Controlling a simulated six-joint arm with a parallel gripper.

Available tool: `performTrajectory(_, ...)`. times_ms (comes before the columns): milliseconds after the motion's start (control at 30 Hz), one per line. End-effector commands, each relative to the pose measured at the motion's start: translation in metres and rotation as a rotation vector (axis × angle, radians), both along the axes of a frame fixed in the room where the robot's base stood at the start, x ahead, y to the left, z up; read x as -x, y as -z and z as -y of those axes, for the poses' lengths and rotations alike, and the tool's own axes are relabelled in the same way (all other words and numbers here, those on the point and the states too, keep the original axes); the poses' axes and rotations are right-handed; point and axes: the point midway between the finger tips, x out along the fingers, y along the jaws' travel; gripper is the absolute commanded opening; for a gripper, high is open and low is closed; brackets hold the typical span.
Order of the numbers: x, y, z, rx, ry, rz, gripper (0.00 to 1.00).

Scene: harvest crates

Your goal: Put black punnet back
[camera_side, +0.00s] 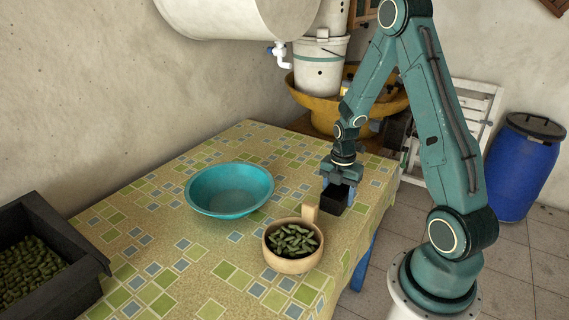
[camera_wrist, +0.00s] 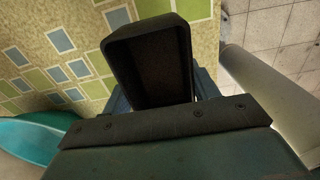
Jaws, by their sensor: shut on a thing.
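The black punnet (camera_side: 335,200) is a small dark box near the right edge of the table. My gripper (camera_side: 339,186) is above it with its jaws shut on it. In the wrist view the punnet (camera_wrist: 150,62) fills the upper middle, its open top facing the camera, and its inside looks dark and empty. Dark blue jaw parts (camera_wrist: 206,85) show beside it. I cannot tell whether the punnet's base touches the tablecloth.
A wooden bowl of green pods (camera_side: 290,266) with a handle stands just left and in front of the punnet. A turquoise bowl (camera_side: 229,212) lies farther left. A black crate of green produce (camera_side: 85,262) is at far left. Patterned cloth (camera_side: 160,240) between them is clear.

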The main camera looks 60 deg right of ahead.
Motion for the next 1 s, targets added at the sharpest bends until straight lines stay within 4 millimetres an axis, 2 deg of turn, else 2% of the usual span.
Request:
performTrajectory(267,0.000,0.004,0.000,0.000,0.000,0.000,0.37)
performTrajectory(700,0.000,0.038,0.000,0.000,0.000,-0.001,0.37)
performTrajectory(1000,0.000,0.039,0.000,0.001,0.000,0.001,0.37)
